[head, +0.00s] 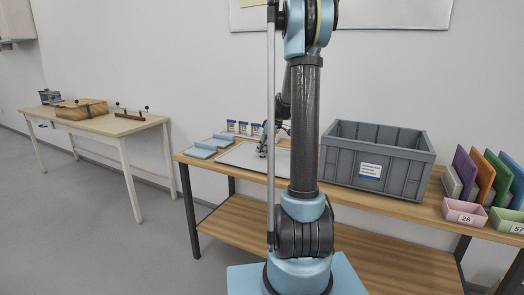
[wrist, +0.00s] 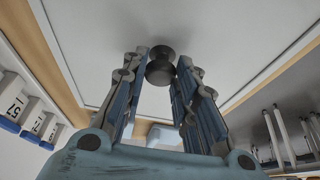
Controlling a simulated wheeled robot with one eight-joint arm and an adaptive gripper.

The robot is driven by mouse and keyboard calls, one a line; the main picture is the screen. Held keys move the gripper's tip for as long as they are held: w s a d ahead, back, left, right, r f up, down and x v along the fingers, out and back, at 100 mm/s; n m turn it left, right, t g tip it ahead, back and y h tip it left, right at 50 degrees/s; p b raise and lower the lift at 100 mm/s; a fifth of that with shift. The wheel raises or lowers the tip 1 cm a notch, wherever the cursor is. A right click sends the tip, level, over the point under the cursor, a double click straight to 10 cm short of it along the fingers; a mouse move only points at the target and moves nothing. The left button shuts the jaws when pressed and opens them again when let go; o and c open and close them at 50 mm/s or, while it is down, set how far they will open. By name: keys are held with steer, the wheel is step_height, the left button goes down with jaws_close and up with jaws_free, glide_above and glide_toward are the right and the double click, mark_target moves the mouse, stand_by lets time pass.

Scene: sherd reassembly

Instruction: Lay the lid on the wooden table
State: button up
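In the wrist view a small dark round knob (wrist: 160,70) stands against a broad pale flat panel (wrist: 225,45). I cannot tell whether this panel is the lid itself or a sheet under it. My gripper (wrist: 160,72) has its two blue-grey fingers apart, one on each side of the knob, with narrow gaps visible. In the head view my gripper (head: 268,140) is low over the pale panel (head: 240,157) on the workbench, partly hidden by my arm. A pale wooden table (head: 95,123) stands at the left against the wall.
The wooden table holds a brown wooden box (head: 82,109), a blue-grey object (head: 50,97) and a flat piece with dark knobs (head: 130,115). Its front corner looks bare. The workbench (head: 400,200) carries blue blocks (head: 203,150), small labelled jars (head: 243,128), and a grey crate (head: 377,158).

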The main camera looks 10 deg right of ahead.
steer(key=o, duration=0.4)
steer(key=v, duration=1.2)
steer(key=s+a+m, duration=0.3)
steer(key=s, duration=1)
steer(key=s+f+m+h, duration=0.1)
steer(key=s+f+m, duration=0.1)
steer(key=s+f, duration=0.3)
steer(key=s+f+m+h, duration=0.1)
steer(key=s+f+m, duration=0.2)
steer(key=s, duration=1)
steer(key=s+a+f+m+h, duration=0.1)
steer(key=s+f+m, duration=0.1)
steer(key=s+f, duration=0.5)
steer(key=shift+s+m+h, duration=0.3)
steer(key=shift+s, duration=0.65)
